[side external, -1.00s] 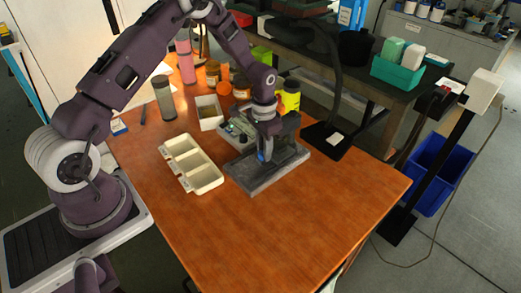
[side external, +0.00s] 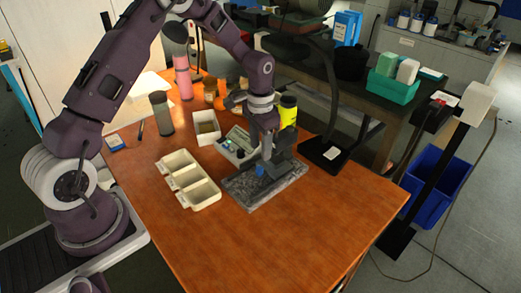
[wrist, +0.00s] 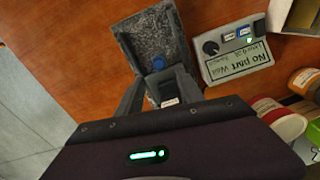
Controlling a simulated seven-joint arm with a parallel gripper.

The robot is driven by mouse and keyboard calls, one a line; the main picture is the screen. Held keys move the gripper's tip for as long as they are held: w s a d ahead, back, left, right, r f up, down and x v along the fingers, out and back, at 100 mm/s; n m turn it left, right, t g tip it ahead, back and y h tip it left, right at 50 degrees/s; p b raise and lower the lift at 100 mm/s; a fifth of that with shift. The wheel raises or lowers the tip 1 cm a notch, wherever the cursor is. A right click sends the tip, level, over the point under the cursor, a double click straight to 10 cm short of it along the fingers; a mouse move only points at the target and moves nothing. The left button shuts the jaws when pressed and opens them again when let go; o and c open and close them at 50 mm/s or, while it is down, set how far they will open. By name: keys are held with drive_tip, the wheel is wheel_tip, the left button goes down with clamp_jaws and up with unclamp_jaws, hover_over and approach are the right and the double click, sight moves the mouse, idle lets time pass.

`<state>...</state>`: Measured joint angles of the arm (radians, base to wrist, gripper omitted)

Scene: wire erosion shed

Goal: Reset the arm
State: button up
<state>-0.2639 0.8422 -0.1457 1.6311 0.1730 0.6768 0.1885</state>
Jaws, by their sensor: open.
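My gripper (side external: 267,152) points down over the rear part of a grey stone-like slab (side external: 285,186) on the orange table. In the wrist view its two grey fingers (wrist: 157,90) stand apart, on either side of a dark upright block on the slab (wrist: 148,33). The block carries a small white label (wrist: 170,102). A blue knob (wrist: 158,62) sits on the slab just beyond the block; it also shows in the side view (side external: 260,171). I see nothing gripped. Whether the fingers touch the block cannot be told.
A control box (side external: 238,147) with a "No part" label stands close behind the slab. A yellow container (side external: 288,112) and jars stand behind. The table's front right is clear.

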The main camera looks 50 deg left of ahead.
drive_tip(key=s+d+r+t, duration=0.15)
drive_tip(key=s+r, duration=0.25)
drive_tip(key=r, duration=0.5)
drive_tip(key=s+d+r+t, duration=0.1)
drive_tip(key=s+d+r, duration=0.1)
drive_tip(key=s+r, duration=0.5)
drive_tip(key=s+d+r+n+t, duration=0.1)
drive_tip(key=s+r, duration=0.3)
drive_tip(key=s, duration=0.5)
drive_tip(key=s+d+r+t, duration=0.2)
drive_tip(key=s+d+r, duration=0.1)
drive_tip(key=s, duration=0.6)
drive_tip(key=shift+r+n, duration=0.4)
drive_tip(key=shift+r, duration=0.25)
